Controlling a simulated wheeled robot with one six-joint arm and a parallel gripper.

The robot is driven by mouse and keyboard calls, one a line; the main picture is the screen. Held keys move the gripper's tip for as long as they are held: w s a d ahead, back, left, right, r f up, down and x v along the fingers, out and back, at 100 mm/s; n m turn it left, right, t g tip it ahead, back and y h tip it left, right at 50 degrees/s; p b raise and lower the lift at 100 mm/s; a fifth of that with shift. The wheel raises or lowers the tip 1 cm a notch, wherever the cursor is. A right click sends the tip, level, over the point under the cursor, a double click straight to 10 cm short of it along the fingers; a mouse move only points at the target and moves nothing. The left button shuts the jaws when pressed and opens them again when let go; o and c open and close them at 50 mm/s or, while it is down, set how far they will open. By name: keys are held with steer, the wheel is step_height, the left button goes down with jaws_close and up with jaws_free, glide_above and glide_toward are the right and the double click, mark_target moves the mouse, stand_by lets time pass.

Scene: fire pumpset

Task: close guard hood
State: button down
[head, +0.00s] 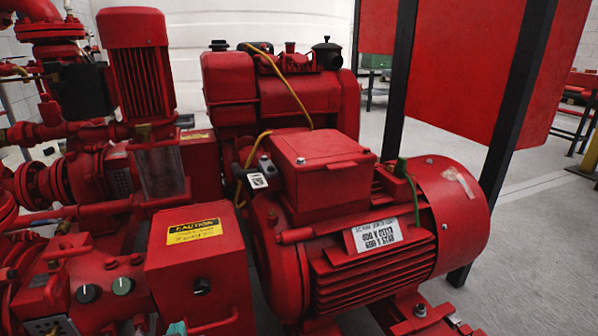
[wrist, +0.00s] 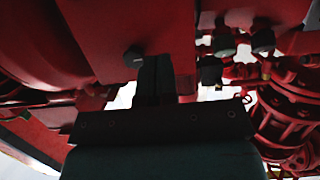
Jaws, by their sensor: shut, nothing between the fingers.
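A red box-shaped cover (head: 195,254) with a yellow caution label stands at the lower middle of the head view. It has a black knob (head: 202,286) and a red bar handle low on its front. I take it for the guard hood, but I cannot tell for sure. In the wrist view, a red panel (wrist: 110,25) with a black knob fills the upper left. My gripper (wrist: 154,62) is shut and empty, its dark fingers in front of the panel's lower edge. I cannot tell whether they touch it.
A red motor (head: 380,240) stands right of the cover, with a red engine (head: 270,90) behind. Red pipes and valves crowd the left. A black-posted frame with a red panel (head: 470,70) stands behind the motor. Clear floor (head: 540,170) lies at the right.

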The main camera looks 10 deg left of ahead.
step_height(320, 180, down, 9)
steer(key=w+a+t+b, duration=0.1)
steer(key=w+a+b, duration=0.1)
steer(key=b, duration=0.5)
steer(key=shift+w+y, duration=0.4)
steer(key=shift+r, duration=0.1)
